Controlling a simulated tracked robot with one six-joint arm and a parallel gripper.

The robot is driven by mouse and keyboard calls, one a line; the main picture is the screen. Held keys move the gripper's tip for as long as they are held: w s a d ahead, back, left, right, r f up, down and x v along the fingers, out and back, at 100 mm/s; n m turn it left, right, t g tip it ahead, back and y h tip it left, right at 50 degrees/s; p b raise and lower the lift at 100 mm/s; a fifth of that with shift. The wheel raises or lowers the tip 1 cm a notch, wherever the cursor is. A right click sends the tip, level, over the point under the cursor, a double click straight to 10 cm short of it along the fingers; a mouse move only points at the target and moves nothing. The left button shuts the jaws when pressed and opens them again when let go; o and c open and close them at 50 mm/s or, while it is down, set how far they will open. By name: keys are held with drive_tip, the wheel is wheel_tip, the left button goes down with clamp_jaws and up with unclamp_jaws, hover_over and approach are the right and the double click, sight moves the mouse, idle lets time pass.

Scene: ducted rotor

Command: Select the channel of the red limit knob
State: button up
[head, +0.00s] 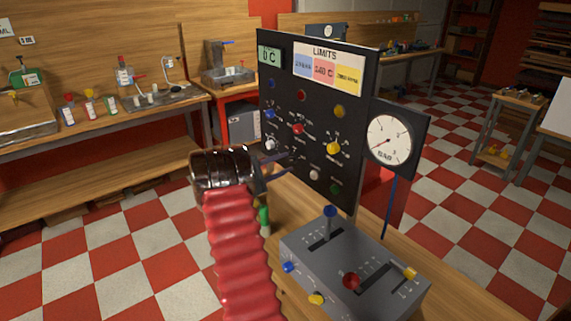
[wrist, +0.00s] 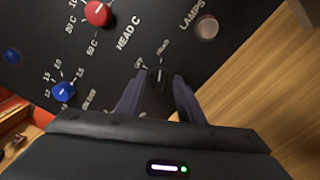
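The red limit knob (head: 297,129) sits in the middle of the black panel (head: 350,107), between a blue knob (head: 270,113) and a yellow knob (head: 334,148). The red knob (wrist: 98,13) also shows at the top left of the wrist view, beside temperature marks. My gripper (head: 289,162) is at the panel's lower part, below the red knob. In the wrist view my gripper (wrist: 158,88) has its fingers apart, one on each side of a small black selector knob (wrist: 157,76) below the words "HEAD C". I cannot tell if the fingers touch it.
The limits card (head: 328,69) and a "0 C" display (head: 269,56) are on the panel's top. A pale lamp button (wrist: 206,28) is right of my gripper. A grey lever box (head: 345,277) stands in front, and a bar gauge (head: 389,139) at the right.

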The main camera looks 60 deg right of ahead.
drive_tip(key=v, duration=1.2)
idle(0.3)
drive_tip(key=s+a+r+m+t+y, duration=0.1)
drive_tip(key=a+r+t+y, duration=0.2)
drive_tip(key=a, duration=0.8)
drive_tip(key=s+a+r+m+t+y, duration=0.1)
drive_tip(key=a+r+y, duration=0.3)
drive_tip(key=a, duration=0.7)
drive_tip(key=s+a+r+t+y, duration=0.1)
drive_tip(key=s+a+t+y, duration=0.2)
drive_tip(key=a, duration=0.8)
drive_tip(key=s+a+r+n+t+y, duration=0.1)
drive_tip(key=s+a+t+y, duration=0.2)
drive_tip(key=a, duration=0.9)
drive_tip(key=s+a+r+t+y, duration=0.1)
drive_tip(key=s+a+t+y, duration=0.2)
drive_tip(key=a, duration=0.9)
drive_tip(key=shift+a+n+t, duration=0.15)
drive_tip(key=shift+n+t, duration=0.15)
drive_tip(key=shift+t, duration=0.1)
drive_tip(key=shift+s, duration=0.15)
